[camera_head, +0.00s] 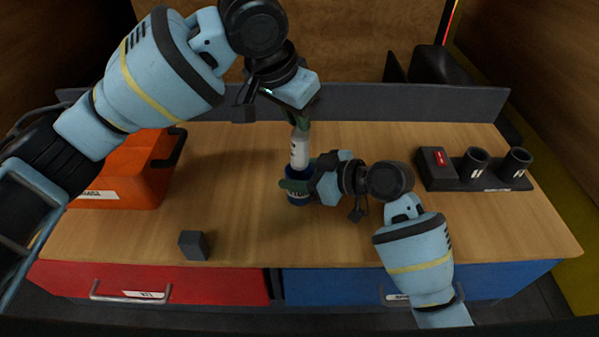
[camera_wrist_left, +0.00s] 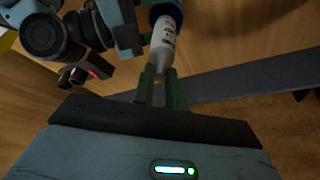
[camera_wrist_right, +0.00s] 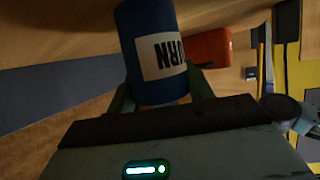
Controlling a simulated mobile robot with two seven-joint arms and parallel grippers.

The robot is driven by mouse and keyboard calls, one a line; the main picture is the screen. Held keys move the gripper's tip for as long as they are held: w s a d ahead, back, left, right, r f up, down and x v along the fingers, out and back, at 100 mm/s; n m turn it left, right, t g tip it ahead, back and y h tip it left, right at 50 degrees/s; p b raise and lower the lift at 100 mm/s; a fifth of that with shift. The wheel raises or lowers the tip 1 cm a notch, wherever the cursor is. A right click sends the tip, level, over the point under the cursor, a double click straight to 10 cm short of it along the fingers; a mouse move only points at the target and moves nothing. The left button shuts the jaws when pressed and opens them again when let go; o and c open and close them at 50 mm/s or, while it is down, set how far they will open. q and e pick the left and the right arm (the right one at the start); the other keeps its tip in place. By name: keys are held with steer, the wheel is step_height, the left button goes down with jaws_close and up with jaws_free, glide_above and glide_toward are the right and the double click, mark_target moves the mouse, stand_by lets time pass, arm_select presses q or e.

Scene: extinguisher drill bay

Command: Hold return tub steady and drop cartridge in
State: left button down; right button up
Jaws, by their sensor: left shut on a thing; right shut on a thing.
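The blue return tub (camera_head: 299,199) stands on the wooden bench near its middle. In the right wrist view the tub (camera_wrist_right: 146,22) shows a white label with dark letters. My right gripper (camera_head: 302,186) is shut on the tub, fingers on either side of its wall. The white cartridge (camera_head: 299,153) is upright, directly over the tub. My left gripper (camera_head: 299,122) is shut on its top end from above. In the left wrist view the cartridge (camera_wrist_left: 163,42) points at the tub's mouth (camera_wrist_left: 165,10); I cannot tell whether its lower end is inside.
An orange case (camera_head: 135,178) stands at the left. A small dark grey block (camera_head: 194,245) lies near the front edge. A dark holder (camera_head: 475,181) with two cups and a red switch is at the right. A grey ledge (camera_head: 400,101) runs along the back.

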arm_select(q)
steer(key=shift+f, duration=0.95)
steer(key=c, duration=1.3)
jaws_free()
steer(key=shift+c, duration=0.2)
steer(key=v, duration=1.2)
arm_select(e)
steer(key=o, duration=1.1)
steer(key=shift+o, duration=0.2)
